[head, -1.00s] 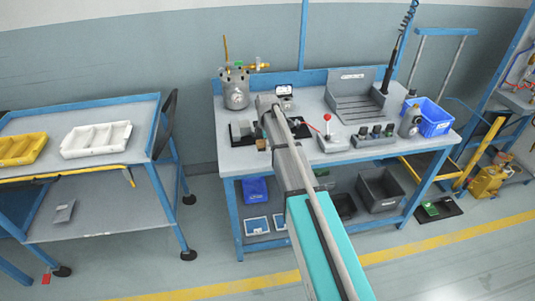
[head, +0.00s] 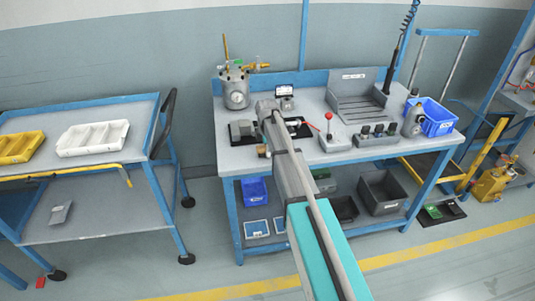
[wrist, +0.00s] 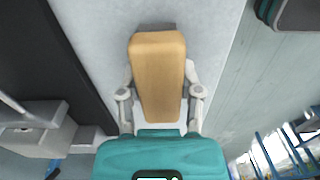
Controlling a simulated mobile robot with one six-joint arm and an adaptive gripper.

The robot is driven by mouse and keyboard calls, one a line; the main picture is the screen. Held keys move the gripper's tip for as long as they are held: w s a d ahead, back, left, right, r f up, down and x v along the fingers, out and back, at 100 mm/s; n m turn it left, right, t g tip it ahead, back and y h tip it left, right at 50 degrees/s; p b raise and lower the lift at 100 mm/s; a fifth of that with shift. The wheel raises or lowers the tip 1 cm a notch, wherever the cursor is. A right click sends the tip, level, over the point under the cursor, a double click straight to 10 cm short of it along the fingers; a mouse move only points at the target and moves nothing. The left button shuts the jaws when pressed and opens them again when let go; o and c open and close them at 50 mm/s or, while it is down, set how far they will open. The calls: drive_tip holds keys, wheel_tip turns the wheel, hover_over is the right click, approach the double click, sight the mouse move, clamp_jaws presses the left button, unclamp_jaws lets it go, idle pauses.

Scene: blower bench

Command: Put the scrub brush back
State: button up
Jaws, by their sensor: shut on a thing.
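The scrub brush (wrist: 158,75) shows in the wrist view as a tan wooden block, lying lengthwise between the fingers of my gripper (wrist: 160,97). The fingers are shut on its two sides. The brush's bristles are hidden from this view. In the head view, a small tan end of the brush (head: 263,151) shows at the front edge of the blue-framed bench (head: 350,153), beside my arm. My arm hides most of the gripper there. I cannot tell whether the brush touches the bench top.
A red-knobbed lever box (head: 332,138), a knob panel (head: 374,135) and a blue bin (head: 436,118) stand to the right. A grey tray rack (head: 358,98) is at the back.

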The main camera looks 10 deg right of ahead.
drive_tip(key=shift+f, duration=0.15)
drive_tip(key=o, duration=1)
wheel_tip(320, 180, up, 12)
drive_tip(key=p, duration=1.2)
drive_tip(key=shift+w, duration=0.1)
drive_tip(key=shift+r, duration=0.2)
idle(0.4)
